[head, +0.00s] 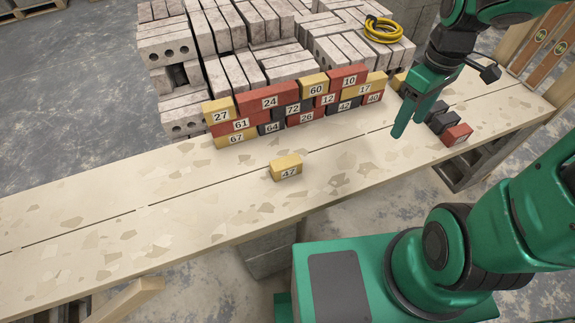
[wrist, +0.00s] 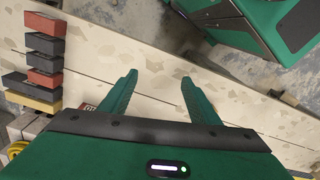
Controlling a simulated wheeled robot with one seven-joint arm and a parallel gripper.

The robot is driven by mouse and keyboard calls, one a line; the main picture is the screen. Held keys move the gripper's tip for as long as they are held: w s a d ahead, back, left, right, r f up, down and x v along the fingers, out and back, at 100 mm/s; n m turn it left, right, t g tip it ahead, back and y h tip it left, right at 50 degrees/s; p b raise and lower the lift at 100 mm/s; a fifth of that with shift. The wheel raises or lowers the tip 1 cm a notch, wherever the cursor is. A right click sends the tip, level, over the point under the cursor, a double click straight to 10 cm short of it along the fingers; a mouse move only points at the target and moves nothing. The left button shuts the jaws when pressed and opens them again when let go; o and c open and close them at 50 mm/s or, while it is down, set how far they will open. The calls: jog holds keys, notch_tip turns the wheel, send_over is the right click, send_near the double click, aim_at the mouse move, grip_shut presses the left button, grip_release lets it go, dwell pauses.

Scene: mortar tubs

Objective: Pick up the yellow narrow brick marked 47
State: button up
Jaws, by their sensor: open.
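The yellow narrow brick marked 47 (head: 286,168) lies alone on the plank bench, in front of the stacked brick wall, in the head view. Its number faces my body. My gripper (head: 398,128) is above the bench to the right of that brick, well apart from it. Its green fingers point down, are open and hold nothing. In the wrist view the two fingers (wrist: 158,92) are spread with bare plank between them. The brick marked 47 does not show in the wrist view.
A low wall of numbered red, yellow and dark bricks (head: 270,102) stands along the bench's back edge. Loose bricks, including a red one (head: 457,135), lie at the right; a row of bricks (wrist: 43,62) shows in the wrist view. The left bench (head: 110,208) is clear.

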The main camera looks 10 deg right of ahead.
jog(key=w+a+f+n+y, duration=0.1)
jog(key=w+a+f+n, duration=0.35)
jog(key=a, duration=0.25)
jog(key=n+g+y, duration=0.1)
jog(key=n+y, duration=0.2)
jog(key=n, duration=0.8)
send_near(287, 161)
jog(key=shift+f, duration=0.2)
jog(key=x, duration=0.4)
jog(key=shift+a+f, duration=0.15)
jog(key=shift+x, duration=3.05)
jog(key=shift+s, duration=0.15)
jog(key=c, duration=1.3)
grip_shut()
